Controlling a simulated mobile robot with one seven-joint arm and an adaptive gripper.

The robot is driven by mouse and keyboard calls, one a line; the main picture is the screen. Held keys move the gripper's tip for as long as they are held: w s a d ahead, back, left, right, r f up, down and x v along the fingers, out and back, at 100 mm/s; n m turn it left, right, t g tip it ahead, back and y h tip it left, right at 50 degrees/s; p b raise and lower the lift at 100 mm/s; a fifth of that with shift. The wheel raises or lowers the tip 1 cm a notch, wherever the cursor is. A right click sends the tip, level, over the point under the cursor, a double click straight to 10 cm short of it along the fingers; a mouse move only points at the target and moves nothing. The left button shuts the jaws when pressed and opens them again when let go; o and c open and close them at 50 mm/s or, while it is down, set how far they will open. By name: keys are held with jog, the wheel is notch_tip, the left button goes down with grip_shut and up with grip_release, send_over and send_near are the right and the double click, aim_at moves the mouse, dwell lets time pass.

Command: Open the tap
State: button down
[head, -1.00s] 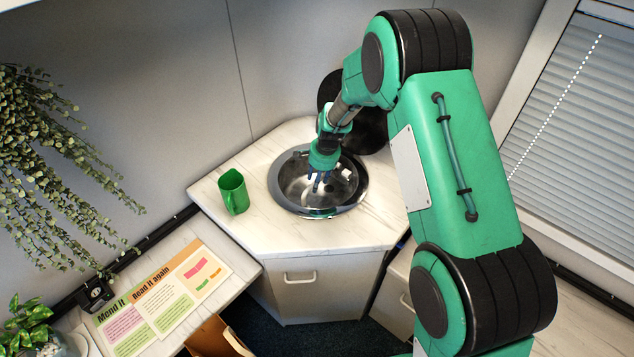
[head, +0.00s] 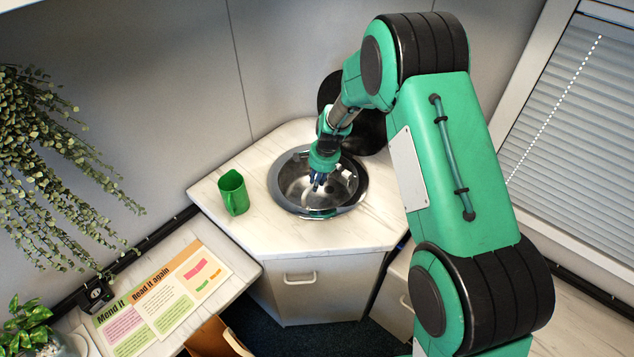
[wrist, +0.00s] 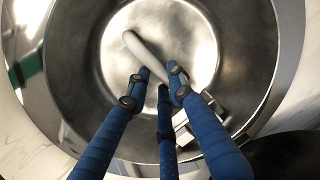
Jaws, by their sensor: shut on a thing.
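The tap (wrist: 146,54) is a pale curved spout over the round metal sink (wrist: 92,40) in the wrist view. Its lower part is partly hidden behind my blue fingers. My gripper (wrist: 160,85) is over the sink with its fingertips closed together on the tap, near the spout's lower end. In the head view my gripper (head: 317,181) reaches down into the sink (head: 290,203), and the tap is mostly hidden there. A squarish metal part (wrist: 190,130) shows beside the fingers at the right.
A green mug (head: 234,193) stands on the white counter (head: 280,237) left of the sink. A black round panel (head: 372,125) stands behind the sink. Printed sheets (head: 165,295) lie on the lower left surface, with a hanging plant (head: 60,160) above. The counter's front is clear.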

notch_tip(320, 180, up, 6)
jog(key=w+d+g+y+p, duration=0.2)
jog(key=g+y+p, duration=0.2)
jog(key=shift+m, duration=0.3)
jog(key=shift+w+r, duration=0.1)
dwell(0.4)
jog(key=c, duration=1.5)
grip_release()
jog(key=shift+r, duration=0.1)
notch_tip(320, 180, up, 10)
jog(key=shift+f, duration=0.1)
